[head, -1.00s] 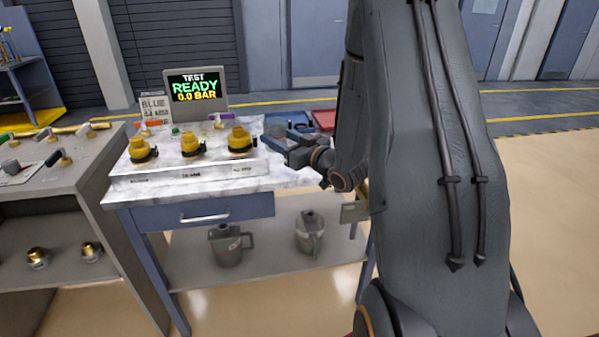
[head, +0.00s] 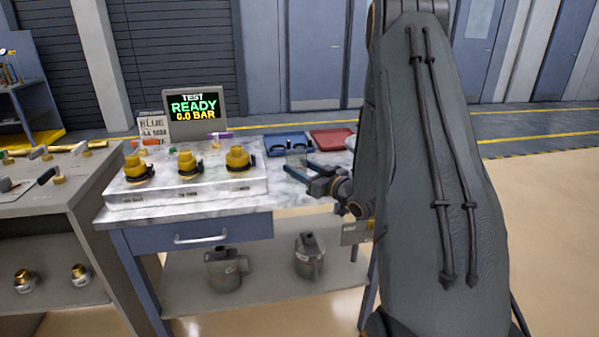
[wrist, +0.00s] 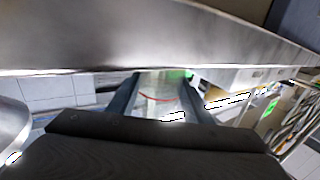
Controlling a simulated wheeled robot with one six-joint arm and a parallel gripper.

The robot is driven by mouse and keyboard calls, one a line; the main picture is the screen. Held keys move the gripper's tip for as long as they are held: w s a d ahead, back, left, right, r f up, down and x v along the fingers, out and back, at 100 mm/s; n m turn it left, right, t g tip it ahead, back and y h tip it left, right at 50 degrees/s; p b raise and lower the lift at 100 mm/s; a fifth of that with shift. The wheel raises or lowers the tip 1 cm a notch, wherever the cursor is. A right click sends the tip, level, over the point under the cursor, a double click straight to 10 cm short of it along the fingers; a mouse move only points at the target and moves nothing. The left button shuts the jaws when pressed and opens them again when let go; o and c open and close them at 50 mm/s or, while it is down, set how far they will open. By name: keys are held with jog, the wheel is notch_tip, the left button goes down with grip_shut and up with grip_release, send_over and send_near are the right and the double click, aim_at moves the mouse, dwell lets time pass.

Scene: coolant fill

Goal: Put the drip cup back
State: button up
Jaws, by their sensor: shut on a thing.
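The drip cup (head: 297,156) is a clear, see-through cup at the right part of the marble-topped bench in the head view. My gripper (head: 302,169) is shut on it, with one finger on each side. The cup looks upright; I cannot tell whether its base touches the bench top. In the wrist view the cup (wrist: 158,92) shows between the two dark fingers (wrist: 158,100), with a red line across it.
A blue tray (head: 275,146) and a red tray (head: 332,139) lie behind the cup. The block with yellow-capped fittings (head: 187,162) stands to the left, before a screen (head: 193,108) reading "TEST READY 0.0 BAR". Two jugs (head: 309,258) stand on the shelf below.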

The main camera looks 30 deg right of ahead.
jog(key=shift+f, duration=0.75)
jog(key=shift+f, duration=0.1)
jog(key=o, duration=1.1)
jog(key=shift+s+d, duration=0.1)
jog(key=shift+s, duration=0.1)
jog(key=b+v, duration=0.1)
jog(key=v, duration=1)
jog(key=shift+s+b, duration=0.25)
jog(key=shift+b, duration=0.1)
jog(key=shift+s, duration=0.1)
